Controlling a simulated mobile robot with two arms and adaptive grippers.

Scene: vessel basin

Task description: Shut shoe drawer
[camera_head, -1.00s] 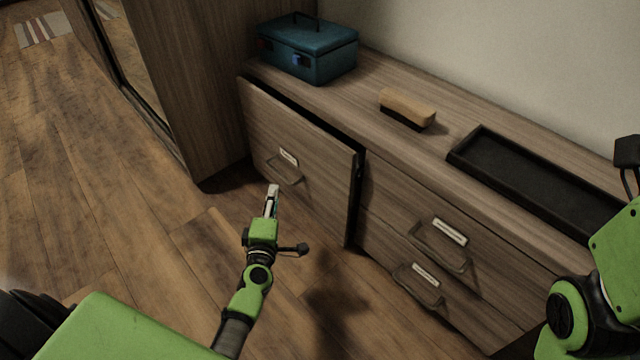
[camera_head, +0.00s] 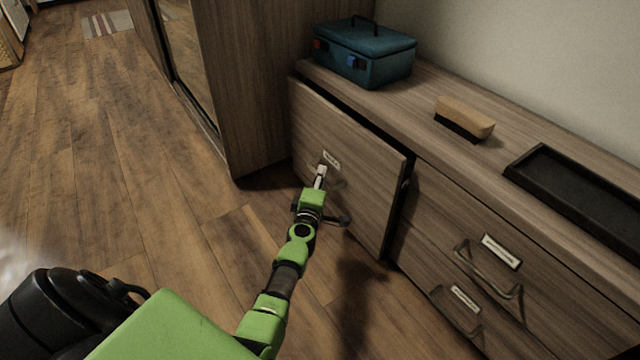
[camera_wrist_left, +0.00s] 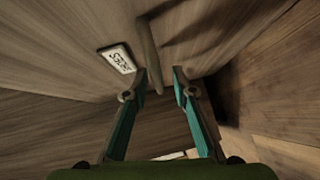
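The shoe drawer (camera_head: 350,180) is the large wooden front at the left end of the low cabinet. It stands out from the cabinet, with a dark gap along its top and right edges. Its small label (camera_wrist_left: 118,58) and bar handle (camera_wrist_left: 150,50) show in the left wrist view. My left gripper (camera_head: 320,172) is in front of the drawer at its handle and partly covers it. In the left wrist view its two fingers (camera_wrist_left: 155,74) are apart, with the handle's end between or just beyond the tips; contact cannot be told. My right gripper is out of view.
Two smaller drawers with handles (camera_head: 490,268) are at the right. On the cabinet top (camera_head: 425,100) are a teal box (camera_head: 365,55), a brush (camera_head: 465,115) and a black tray (camera_head: 575,195). A tall wardrobe (camera_head: 250,90) stands left. Open floor (camera_head: 120,190) lies left.

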